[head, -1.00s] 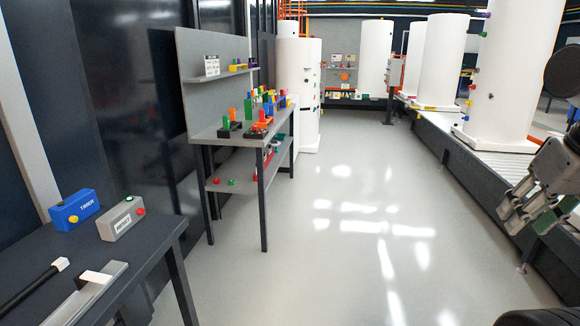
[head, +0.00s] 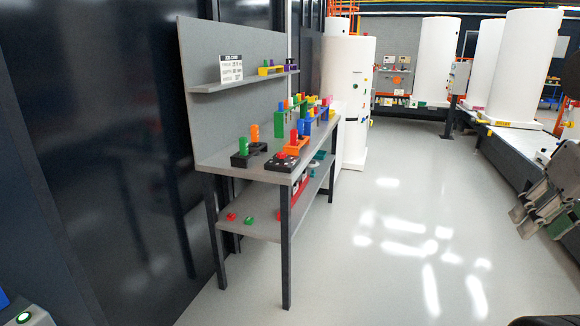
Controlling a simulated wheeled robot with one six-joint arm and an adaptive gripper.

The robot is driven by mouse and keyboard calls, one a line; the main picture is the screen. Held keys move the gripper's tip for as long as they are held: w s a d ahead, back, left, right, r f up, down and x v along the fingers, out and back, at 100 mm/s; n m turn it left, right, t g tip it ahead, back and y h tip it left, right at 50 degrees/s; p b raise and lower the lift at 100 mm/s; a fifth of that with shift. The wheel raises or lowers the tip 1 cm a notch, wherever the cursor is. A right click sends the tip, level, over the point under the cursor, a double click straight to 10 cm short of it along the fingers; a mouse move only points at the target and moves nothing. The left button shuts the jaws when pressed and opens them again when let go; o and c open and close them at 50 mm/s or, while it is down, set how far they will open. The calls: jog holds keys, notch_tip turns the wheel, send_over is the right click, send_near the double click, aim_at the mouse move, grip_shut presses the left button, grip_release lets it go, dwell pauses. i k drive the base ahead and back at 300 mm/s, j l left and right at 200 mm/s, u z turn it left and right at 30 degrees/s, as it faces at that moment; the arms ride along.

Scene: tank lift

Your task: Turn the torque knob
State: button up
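I cannot make out which thing is the torque knob; no label naming it is legible. A grey workbench (head: 240,168) at left centre carries small coloured fixtures. Among them are a black block with a green peg (head: 243,147), a black block with an orange peg (head: 254,134), and a dark block with red parts (head: 283,158). The lower shelf (head: 262,232) holds a red button-like piece (head: 231,216) and a green one (head: 249,219). My gripper (head: 538,228) is at the right edge, partly cut off, far from the bench and touching nothing visible. Its opening is unclear.
A job card (head: 231,68) stands on the bench's upper shelf. White tanks (head: 347,100) stand behind the bench and along the conveyor (head: 510,150) at right. A grey box with a green light (head: 24,317) shows at bottom left. The floor between bench and conveyor is clear.

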aim_at(282, 155)
jog(key=i+l+u, duration=0.25)
jog(key=i+u, duration=0.25)
jog(key=i+l+u, duration=0.5)
jog(key=i+u, duration=0.25)
jog(key=i, duration=0.5)
